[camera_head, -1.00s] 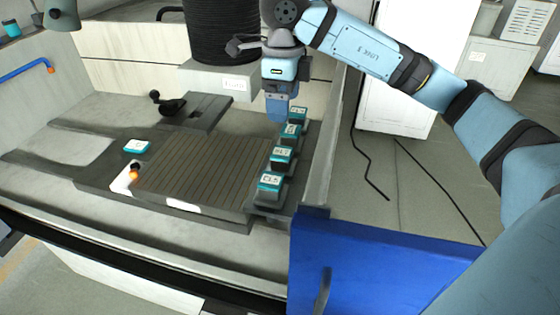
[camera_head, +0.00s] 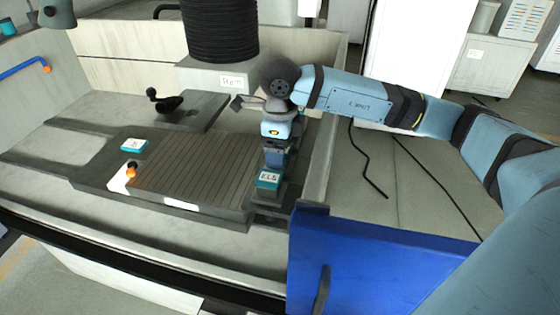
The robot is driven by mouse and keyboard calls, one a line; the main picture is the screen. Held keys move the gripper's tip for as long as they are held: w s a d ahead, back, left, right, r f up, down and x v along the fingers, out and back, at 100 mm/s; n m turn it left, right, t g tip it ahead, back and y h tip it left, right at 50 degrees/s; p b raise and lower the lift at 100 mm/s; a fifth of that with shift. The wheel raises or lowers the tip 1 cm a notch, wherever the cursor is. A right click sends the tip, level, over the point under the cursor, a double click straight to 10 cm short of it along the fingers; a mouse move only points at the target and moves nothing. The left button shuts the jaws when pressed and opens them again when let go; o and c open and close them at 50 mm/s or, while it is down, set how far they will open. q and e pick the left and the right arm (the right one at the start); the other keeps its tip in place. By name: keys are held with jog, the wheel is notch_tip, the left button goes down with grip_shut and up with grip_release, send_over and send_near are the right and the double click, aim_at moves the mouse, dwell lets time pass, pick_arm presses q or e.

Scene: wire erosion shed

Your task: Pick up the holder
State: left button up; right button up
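A small dark holder with a teal and white labelled top (camera_head: 269,180) stands at the front of a rack (camera_head: 268,209) on the right side of the machine bed. My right gripper (camera_head: 274,164) points down directly at this front holder, its fingers at or just behind the labelled top. I cannot tell whether they touch it or how far apart they are. The gripper and wrist hide the other holders of the row behind.
A slotted dark plate (camera_head: 195,170) lies left of the rack, with a teal-topped block (camera_head: 134,146) and an orange knob (camera_head: 131,169) at its left. A black ribbed column (camera_head: 222,30) hangs behind. A blue panel (camera_head: 370,265) stands at the front right.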

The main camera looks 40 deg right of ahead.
notch_tip(320, 180, down, 2)
jog(key=shift+f, duration=0.15)
jog(key=c, duration=1.3)
